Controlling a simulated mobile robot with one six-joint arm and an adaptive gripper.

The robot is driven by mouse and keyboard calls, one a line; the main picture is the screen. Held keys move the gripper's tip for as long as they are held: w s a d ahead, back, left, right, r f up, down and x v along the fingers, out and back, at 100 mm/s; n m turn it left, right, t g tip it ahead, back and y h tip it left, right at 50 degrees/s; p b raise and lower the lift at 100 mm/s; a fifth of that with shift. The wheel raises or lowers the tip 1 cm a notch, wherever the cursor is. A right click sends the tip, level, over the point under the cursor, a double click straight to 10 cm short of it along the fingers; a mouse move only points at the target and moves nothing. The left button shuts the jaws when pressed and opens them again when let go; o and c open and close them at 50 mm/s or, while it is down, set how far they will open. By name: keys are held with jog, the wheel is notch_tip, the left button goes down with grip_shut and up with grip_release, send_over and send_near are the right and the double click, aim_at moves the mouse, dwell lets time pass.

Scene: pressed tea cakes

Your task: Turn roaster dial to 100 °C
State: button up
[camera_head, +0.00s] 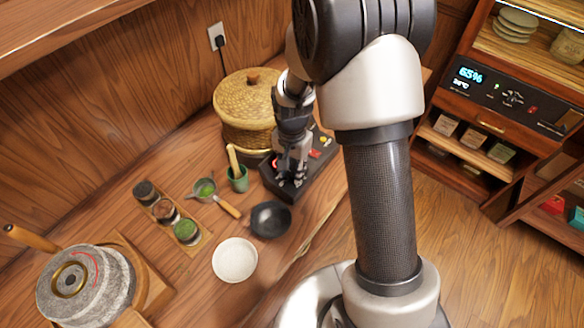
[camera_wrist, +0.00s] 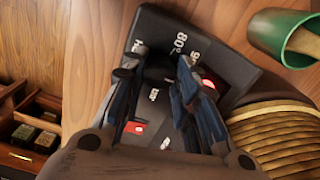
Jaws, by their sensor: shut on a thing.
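The roaster (camera_head: 318,167) is a low black unit on the wooden counter, with red and yellow bits at its far end. It also shows in the wrist view (camera_wrist: 158,20), with white markings; "80°" is readable. Other labels are partly covered or too small to read surely. My gripper (camera_head: 290,181) points down onto the roaster's near end. In the wrist view my gripper (camera_wrist: 158,72) has its fingers closed on the dark dial (camera_wrist: 158,73) in the middle of the markings. The dial is mostly hidden by the fingers, and I cannot tell where its pointer stands.
A woven lidded basket (camera_head: 245,105) stands close behind the roaster. A green cup (camera_head: 238,180), a black bowl (camera_head: 271,220) and a white bowl (camera_head: 235,261) stand to the left. A stone mill (camera_head: 85,287) is farther left. A cabinet (camera_head: 490,125) stands at right.

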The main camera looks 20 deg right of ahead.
jog(key=o, duration=1.1)
jog(key=shift+r, duration=0.1)
jog(key=shift+r, duration=3.9)
jog(key=shift+r, duration=0.1)
notch_tip(320, 180, up, 6)
jog(key=n+t, duration=0.1)
jog(key=n, duration=0.1)
send_over(292, 172)
jog(key=s, duration=0.3)
jog(key=s+r+n+t, duration=0.1)
jog(key=s+r+n, duration=0.1)
jog(key=s+r, duration=0.55)
jog(key=s+r+n+t, duration=0.1)
jog(key=s, duration=0.2)
jog(key=s+r+n, duration=0.1)
jog(key=s+n, duration=0.1)
jog(key=s, duration=0.2)
jog(key=s+r+n+t, duration=0.1)
jog(key=s+r, duration=0.1)
jog(key=s, duration=0.2)
jog(key=shift+s+n+t, duration=0.1)
jog(key=shift+n+t, duration=0.2)
jog(key=shift+n, duration=0.1)
